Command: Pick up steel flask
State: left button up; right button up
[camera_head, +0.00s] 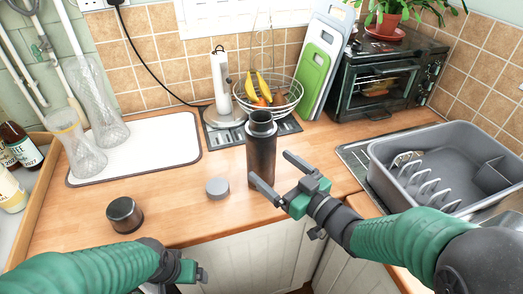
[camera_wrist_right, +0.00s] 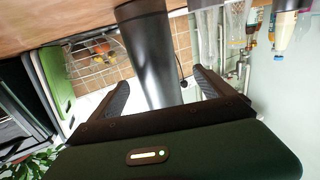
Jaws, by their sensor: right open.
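The steel flask (camera_head: 261,150) is a tall dark cylinder with an open, lighter metal neck. It stands upright on the wooden counter near the front edge. My right gripper (camera_head: 269,167) is open beside the flask, with its fingers pointing at the flask's lower body. In the right wrist view, the picture is upside down and the flask (camera_wrist_right: 152,55) shows between and beyond the two spread fingers of the gripper (camera_wrist_right: 162,88). My left gripper (camera_head: 190,272) is low at the front, partly hidden by its own arm; its jaws do not show clearly.
A grey round cap (camera_head: 217,188) and a dark cup (camera_head: 124,214) stand left of the flask. Behind it are a wire fruit basket (camera_head: 268,97) and a paper towel holder (camera_head: 221,85). A grey dish rack (camera_head: 440,165) is at right. Glass vases (camera_head: 80,140) stand at left.

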jog(key=x, duration=0.6)
jog(key=shift+w+d+f, duration=0.2)
jog(key=shift+w+f, duration=0.15)
jog(key=shift+w, duration=0.05)
jog(key=shift+s+r, duration=0.1)
jog(key=shift+s, duration=0.05)
jog(key=c, duration=0.3)
grip_shut()
